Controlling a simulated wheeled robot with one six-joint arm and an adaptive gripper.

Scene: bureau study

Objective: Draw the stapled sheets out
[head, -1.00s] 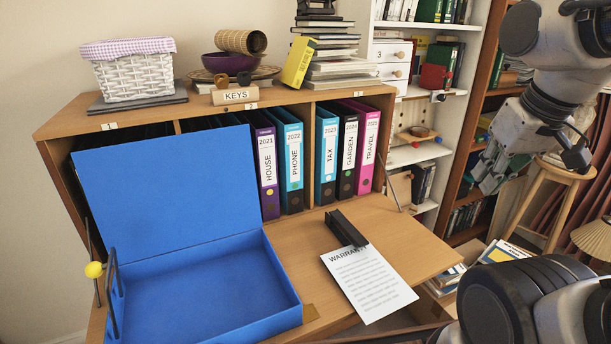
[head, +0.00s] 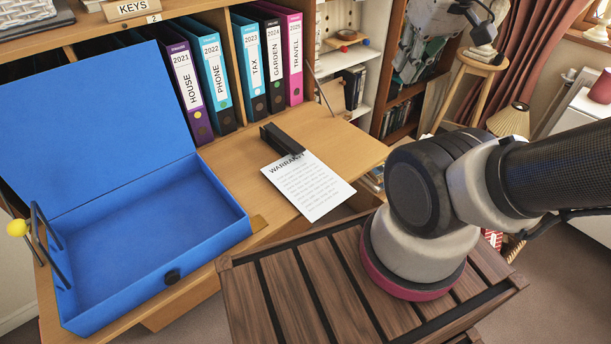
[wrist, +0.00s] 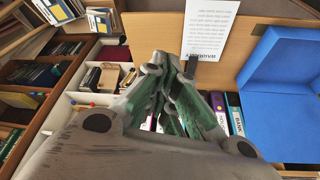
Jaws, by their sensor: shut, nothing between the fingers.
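The stapled sheets (head: 307,186) are white, headed WARRANTY, and lie on the open wooden desk flap, overhanging its front edge. Their headed end meets a black stapler (head: 281,139); I cannot tell how far they sit in its jaws. The sheets (wrist: 211,28) also show upside down at the top of the wrist view, with the stapler (wrist: 190,66) partly hidden behind my fingers. My gripper (wrist: 172,72) is shut and empty, apart from both. In the head view my gripper (head: 405,72) hangs at the upper right, beyond the flap's right end.
An open blue box file (head: 150,235) covers the flap's left part. Several upright binders (head: 187,88) stand behind it. The flap (head: 345,150) is clear right of the sheets. A slatted wooden surface (head: 300,290) is in front. A stool (head: 468,85) stands at the back right.

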